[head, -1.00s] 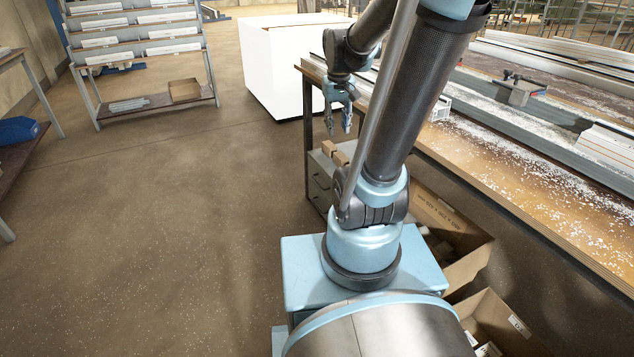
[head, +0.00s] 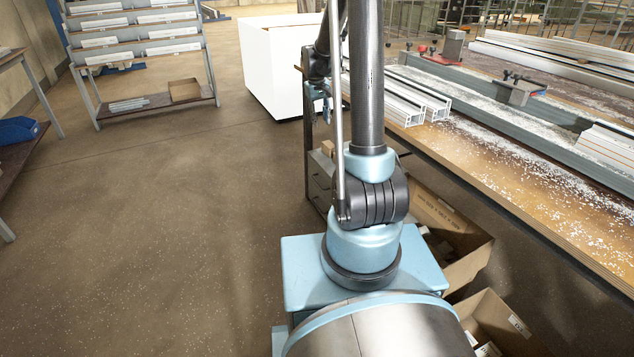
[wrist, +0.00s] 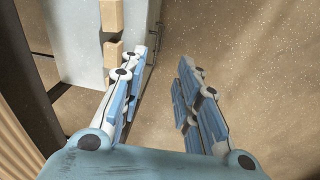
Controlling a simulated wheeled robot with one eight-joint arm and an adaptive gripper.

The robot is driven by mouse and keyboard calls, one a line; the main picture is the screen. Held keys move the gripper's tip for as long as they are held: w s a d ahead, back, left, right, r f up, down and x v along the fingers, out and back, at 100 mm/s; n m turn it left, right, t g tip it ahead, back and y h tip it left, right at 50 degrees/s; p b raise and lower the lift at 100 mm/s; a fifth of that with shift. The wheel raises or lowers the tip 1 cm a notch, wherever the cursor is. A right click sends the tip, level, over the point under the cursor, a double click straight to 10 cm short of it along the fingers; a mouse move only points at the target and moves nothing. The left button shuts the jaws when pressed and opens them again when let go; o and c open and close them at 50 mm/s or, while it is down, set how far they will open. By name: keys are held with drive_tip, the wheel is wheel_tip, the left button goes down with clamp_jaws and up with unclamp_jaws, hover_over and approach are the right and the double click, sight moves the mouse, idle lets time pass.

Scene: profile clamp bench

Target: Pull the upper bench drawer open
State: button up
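The grey drawer cabinet under the bench shows in the head view, with its upper drawer (head: 319,179) looking shut. Part of its front is hidden behind my arm. In the wrist view the cabinet's grey top (wrist: 78,42) is at the upper left, and thin handles (wrist: 150,58) stick out along its front edge. My gripper (wrist: 163,62) is open and empty, pointing down with the floor between its fingers. Its left finger appears beside the handles; I cannot tell whether it touches them.
Wooden blocks (wrist: 112,15) lie on the cabinet top. The workbench (head: 500,190) carries white profiles (head: 408,105) and clamps. Cardboard boxes (head: 445,225) stand under it. A white block (head: 270,70) stands behind the bench end.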

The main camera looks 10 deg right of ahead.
drive_tip(key=w+a+f, duration=0.1)
drive_tip(key=w+f, duration=0.8)
drive_tip(key=f, duration=0.1)
drive_tip(key=n, duration=0.1)
approach(317, 182)
drive_tip(key=shift+g+h, duration=0.3)
drive_tip(key=f, duration=0.5)
drive_tip(key=w+d+f, duration=0.1)
drive_tip(key=f, duration=0.1)
drive_tip(key=shift+d+f, duration=0.1)
drive_tip(key=shift+f, duration=0.25)
clamp_jaws()
